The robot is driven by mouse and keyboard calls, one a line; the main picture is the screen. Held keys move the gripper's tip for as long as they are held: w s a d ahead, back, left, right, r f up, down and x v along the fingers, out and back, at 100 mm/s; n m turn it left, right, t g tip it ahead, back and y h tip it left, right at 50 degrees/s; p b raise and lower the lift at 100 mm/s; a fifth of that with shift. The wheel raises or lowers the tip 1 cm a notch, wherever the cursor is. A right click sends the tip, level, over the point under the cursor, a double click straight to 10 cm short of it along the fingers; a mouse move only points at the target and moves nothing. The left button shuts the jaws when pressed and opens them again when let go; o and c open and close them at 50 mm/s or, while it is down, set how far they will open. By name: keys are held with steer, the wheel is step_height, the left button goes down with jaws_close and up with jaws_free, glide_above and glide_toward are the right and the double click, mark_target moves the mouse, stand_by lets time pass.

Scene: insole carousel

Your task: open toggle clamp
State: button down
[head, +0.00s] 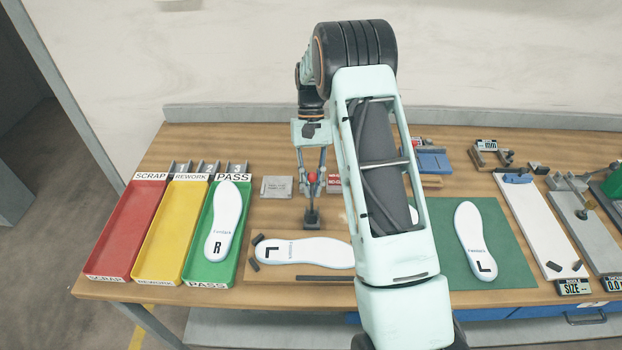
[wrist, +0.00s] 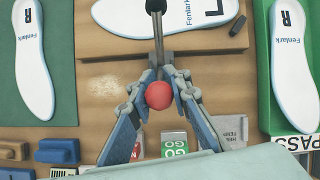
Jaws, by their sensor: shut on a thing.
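The toggle clamp (head: 311,216) stands on the wooden fixture board behind a white insole marked L (head: 315,252). Its red ball knob (head: 312,178) is up at my gripper (head: 311,184), above the clamp's dark base. In the wrist view the red knob (wrist: 159,95) sits between the two fingers of my gripper (wrist: 158,84), which is shut on it. The clamp's metal bar (wrist: 158,42) runs from the knob to a dark tip over the L insole (wrist: 180,12). The fingers partly hide the clamp's linkage.
Red (head: 125,228), yellow (head: 172,232) and green (head: 195,265) trays stand at left; the green one holds an R insole (head: 222,215). A green mat (head: 510,262) with another L insole (head: 474,238) lies right. Small gauge blocks (head: 276,187) stand near the clamp.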

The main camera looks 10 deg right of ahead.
steer(key=shift+w+d+g, duration=0.1)
steer(key=shift+w+g, duration=0.25)
steer(key=shift+g, duration=0.15)
steer(key=shift+w+f+p, duration=0.1)
steer(key=shift+p, duration=0.2)
steer(key=c, duration=1.8)
jaws_free()
steer(key=shift+o, duration=0.2)
steer(key=v, duration=1.2)
steer(key=shift+d, duration=0.2)
